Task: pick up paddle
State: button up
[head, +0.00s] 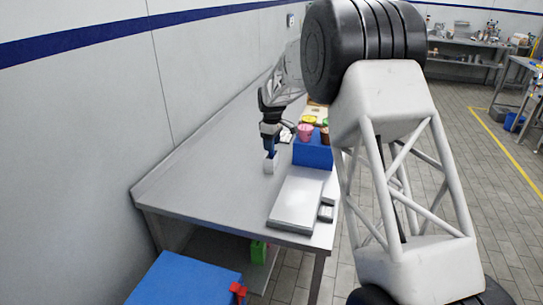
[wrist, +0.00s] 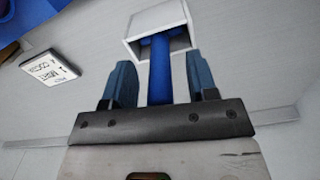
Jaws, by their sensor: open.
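A blue bar, which looks like the paddle (wrist: 158,82), stands with its far end in a small white open box (wrist: 137,48). My gripper (wrist: 160,78) is open, with one dark blue finger on each side of the paddle and a visible gap on both sides.
A blue bin (head: 312,152) holding pink and brown cups stands right of the box. A flat silver scale (head: 298,200) lies nearer the front edge. A small printed label (wrist: 50,67) lies left of the gripper. The table's left part is clear.

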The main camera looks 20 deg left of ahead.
jog(key=shift+c, duration=0.5)
grip_shut()
jog(key=shift+r, duration=0.15)
notch_tip(320, 180, up, 10)
jog(key=shift+f, duration=0.15)
jog(key=shift+s+d, duration=0.1)
dwell(0.7)
